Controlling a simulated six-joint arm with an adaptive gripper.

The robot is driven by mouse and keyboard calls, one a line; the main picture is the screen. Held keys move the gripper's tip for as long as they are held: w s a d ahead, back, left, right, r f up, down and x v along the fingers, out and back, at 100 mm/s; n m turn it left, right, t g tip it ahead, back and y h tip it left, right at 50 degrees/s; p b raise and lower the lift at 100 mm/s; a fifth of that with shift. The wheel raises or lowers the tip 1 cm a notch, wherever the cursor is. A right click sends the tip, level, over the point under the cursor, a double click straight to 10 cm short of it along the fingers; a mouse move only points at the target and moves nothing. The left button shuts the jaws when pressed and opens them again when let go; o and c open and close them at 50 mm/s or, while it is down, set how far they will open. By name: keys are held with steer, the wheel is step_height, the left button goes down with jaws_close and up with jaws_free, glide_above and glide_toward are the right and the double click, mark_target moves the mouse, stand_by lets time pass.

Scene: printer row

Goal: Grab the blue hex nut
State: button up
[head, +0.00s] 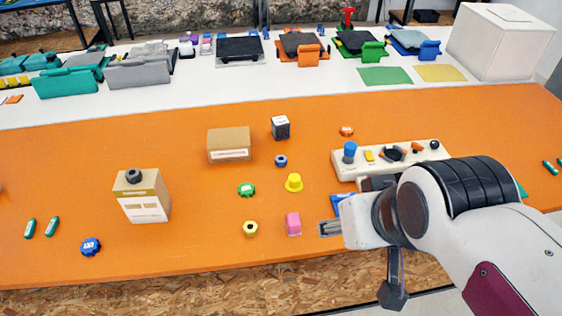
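A small blue hex nut (281,160) with a dark hole seems to lie flat on the orange table, just below the black box. A larger blue round piece with white marks (91,246) lies at the front left. Nothing held shows.
Around the nut are a cardboard box (229,146), a black box (280,128), a yellow piece (294,182), a green nut (246,190), a yellow nut (250,228) and a pink block (293,223). A pale panel (338,166) lies right. The far-left orange surface is mostly clear.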

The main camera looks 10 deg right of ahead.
steer(key=w+a+f+t+y, duration=0.1)
steer(key=w+a+f, duration=0.25)
steer(key=w, duration=0.75)
steer(key=w+a+f+t, duration=0.2)
steer(key=w+a, duration=0.2)
steer(key=w, duration=0.7)
steer(key=w+f+m+t+h, duration=0.1)
steer(key=w+f+m, duration=0.1)
steer(key=w+f, duration=0.55)
steer(key=t+h, duration=0.2)
steer(key=h, duration=0.1)
glide_toward(281, 161)
steer(key=shift+s+a+r, duration=0.4)
steer(key=shift+s+r, duration=0.4)
steer(key=shift+r, duration=0.1)
steer(key=shift+w, duration=0.1)
steer(key=shift+x, duration=3.3)
steer(key=shift+f, duration=0.15)
